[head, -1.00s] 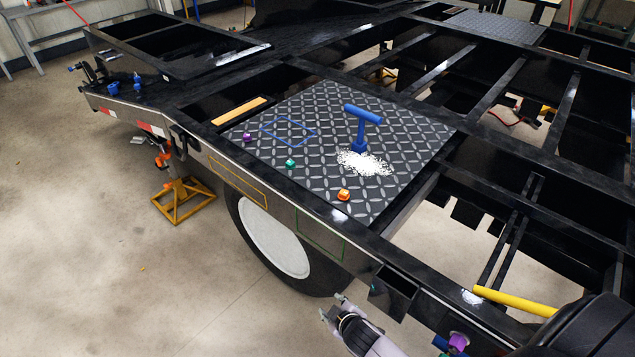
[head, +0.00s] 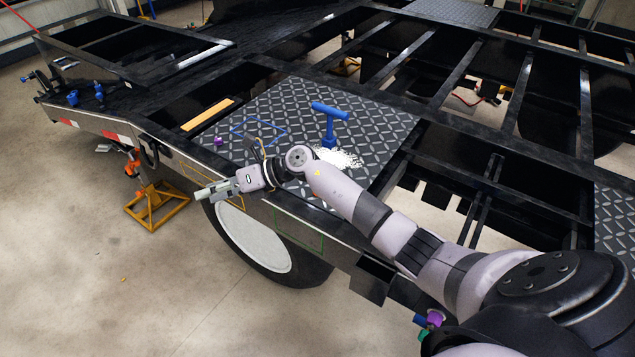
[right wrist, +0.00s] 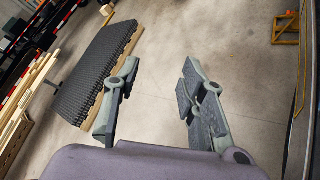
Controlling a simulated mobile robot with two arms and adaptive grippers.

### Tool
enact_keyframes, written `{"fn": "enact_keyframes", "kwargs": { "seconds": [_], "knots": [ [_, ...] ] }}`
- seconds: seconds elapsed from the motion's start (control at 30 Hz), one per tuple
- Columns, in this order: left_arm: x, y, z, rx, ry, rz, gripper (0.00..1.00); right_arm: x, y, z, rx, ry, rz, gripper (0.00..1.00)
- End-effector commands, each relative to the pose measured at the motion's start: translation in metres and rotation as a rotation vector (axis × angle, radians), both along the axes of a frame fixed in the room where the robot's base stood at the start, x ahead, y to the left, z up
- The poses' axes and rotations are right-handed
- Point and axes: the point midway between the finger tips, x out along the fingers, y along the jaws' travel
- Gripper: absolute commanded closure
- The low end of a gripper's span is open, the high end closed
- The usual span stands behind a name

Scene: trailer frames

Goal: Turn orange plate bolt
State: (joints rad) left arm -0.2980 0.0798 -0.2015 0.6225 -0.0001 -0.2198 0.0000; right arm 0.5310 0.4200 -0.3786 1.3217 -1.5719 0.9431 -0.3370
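The diamond-pattern plate (head: 285,100) lies on the trailer frame. The orange bolt is not visible now; my right arm crosses the front of the plate, where the bolt stood in the earlier head view. The green bolt is hidden too. A purple bolt (head: 219,141) shows at the plate's left edge. My right gripper (head: 202,192) reaches over the trailer's side rail, left of the plate's front part, pointing left. In the right wrist view its two fingers (right wrist: 160,78) are apart, with only floor between them. My left gripper is not in view.
A blue T-shaped handle (head: 330,122) stands on the plate beside a white pile (head: 342,157). A wheel (head: 255,242) sits below the side rail. A yellow stand (head: 155,205) is at the left. Open gaps lie between the frame beams at the right. Floor at the lower left is clear.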

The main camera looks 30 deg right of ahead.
Motion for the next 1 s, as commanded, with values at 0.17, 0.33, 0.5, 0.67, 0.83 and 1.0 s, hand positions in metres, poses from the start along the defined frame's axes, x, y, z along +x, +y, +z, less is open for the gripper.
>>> {"fn": "enact_keyframes", "kwargs": {
  "seconds": [0.17,0.33,0.5,0.67,0.83,1.0],
  "knots": [
    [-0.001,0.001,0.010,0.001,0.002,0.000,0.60,0.004,-0.090,0.004,-0.572,0.041,0.224,0.62],
    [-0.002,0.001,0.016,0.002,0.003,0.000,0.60,-0.009,-0.197,0.035,-0.966,0.228,0.299,0.62],
    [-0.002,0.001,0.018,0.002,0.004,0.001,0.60,-0.027,-0.255,0.066,-1.135,0.379,0.303,0.62],
    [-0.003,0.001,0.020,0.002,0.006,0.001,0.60,-0.033,-0.266,0.066,-1.165,0.418,0.306,0.62],
    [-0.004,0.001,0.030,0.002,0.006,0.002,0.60,-0.034,-0.265,0.041,-1.162,0.421,0.308,0.62],
    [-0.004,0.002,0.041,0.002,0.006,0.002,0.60,-0.034,-0.264,0.004,-1.158,0.420,0.308,0.62]
  ]
}}
